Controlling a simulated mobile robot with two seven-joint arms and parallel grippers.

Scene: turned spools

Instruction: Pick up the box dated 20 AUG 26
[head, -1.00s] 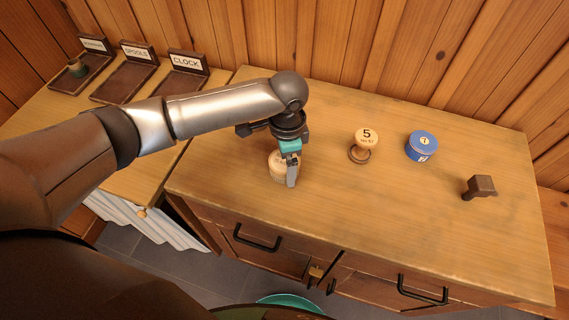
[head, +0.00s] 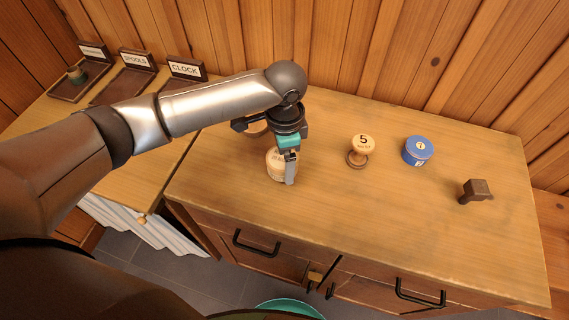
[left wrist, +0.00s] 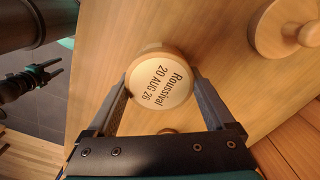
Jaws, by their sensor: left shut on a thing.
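The box dated 20 AUG 26 (left wrist: 160,82) is a round pale wooden box. Its lid reads "Roussival 20 AUG 26" in the left wrist view. My left gripper (head: 287,168) is shut on it, with one finger on each side of the box. In the head view the box (head: 276,165) shows at the left part of the wooden counter, partly covered by the gripper. Whether its underside touches the counter cannot be made out.
A round wooden thing (head: 256,126) is half hidden behind my gripper. Labelled trays (head: 122,83) stand at the left.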

